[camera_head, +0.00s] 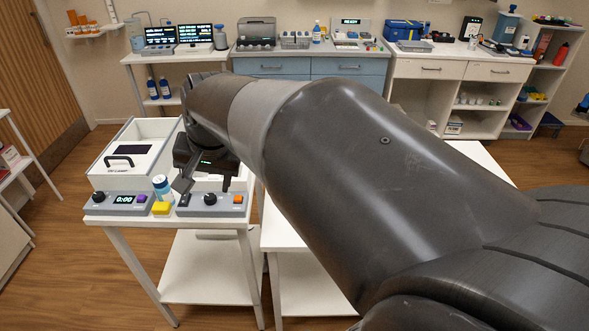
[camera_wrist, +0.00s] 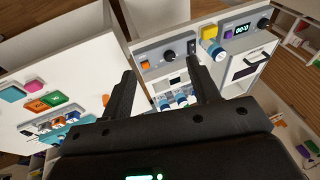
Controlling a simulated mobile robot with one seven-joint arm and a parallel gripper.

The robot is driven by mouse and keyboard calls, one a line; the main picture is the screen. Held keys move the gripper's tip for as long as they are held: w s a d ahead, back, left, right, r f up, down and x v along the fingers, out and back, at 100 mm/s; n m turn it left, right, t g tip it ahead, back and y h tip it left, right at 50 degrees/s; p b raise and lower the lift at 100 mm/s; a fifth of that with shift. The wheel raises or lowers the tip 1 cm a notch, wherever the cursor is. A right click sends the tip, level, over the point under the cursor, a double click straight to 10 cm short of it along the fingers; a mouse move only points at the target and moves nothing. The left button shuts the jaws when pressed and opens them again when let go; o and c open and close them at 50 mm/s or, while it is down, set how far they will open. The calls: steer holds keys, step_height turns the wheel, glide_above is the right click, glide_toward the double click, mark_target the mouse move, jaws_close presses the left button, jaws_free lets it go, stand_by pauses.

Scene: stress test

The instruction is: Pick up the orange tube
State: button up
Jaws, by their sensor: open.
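I cannot clearly make out an orange tube. In the wrist view a small orange item (camera_wrist: 105,100) shows at the near edge of the left white table, partly hidden behind a finger; I cannot tell if it is a tube. My gripper (camera_wrist: 160,68) is open and empty, its two black fingers reaching toward the front panel of a grey device (camera_wrist: 178,50). Blue-capped items (camera_wrist: 181,99) show between the fingers, apart from them. In the head view my gripper (camera_head: 205,180) hangs over the right-hand device on the white cart, partly hidden by my arm.
On the cart (camera_head: 170,233) stand a lidded box device (camera_head: 128,160), a blue-and-white bottle (camera_head: 162,187) and a yellow block (camera_head: 161,208). In the wrist view, colored blocks (camera_wrist: 54,98) lie on the left table (camera_wrist: 70,70). Equipment-filled counters line the back wall.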

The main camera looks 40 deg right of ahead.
steer(key=w+d+f+m+g, duration=0.1)
steer(key=w+d+f+m, duration=0.25)
steer(key=d+m, duration=0.45)
steer(key=w+d+f+m+g, duration=0.1)
steer(key=w+d+f+m, duration=0.3)
steer(key=d, duration=0.9)
steer(key=w+d+f+m+g, duration=0.1)
steer(key=w+d+f+m, duration=0.3)
steer(key=d, duration=0.6)
steer(key=s+d+f+m, duration=0.1)
steer(key=d+f+m, duration=0.1)
steer(key=d+f, duration=0.1)
steer(key=s+d+f+m, duration=0.1)
steer(key=d+f+m, duration=0.1)
steer(key=d+f, duration=0.2)
steer(key=s+d+f+m+g, duration=0.1)
steer(key=d+f+m, duration=0.1)
steer(key=d+f, duration=0.2)
steer(key=shift+s+f+m, duration=0.15)
steer(key=shift+f, duration=0.5)
steer(key=shift+s+f+m, duration=0.15)
steer(key=shift+f, duration=0.5)
steer(key=shift+w+d+f, duration=0.15)
steer(key=shift+d+f, duration=0.05)
steer(key=shift+f, duration=1.25)
steer(key=shift+w+d+f, duration=0.1)
steer(key=shift+d+f, duration=0.05)
steer(key=shift+f, duration=1.25)
steer(key=c, duration=1)
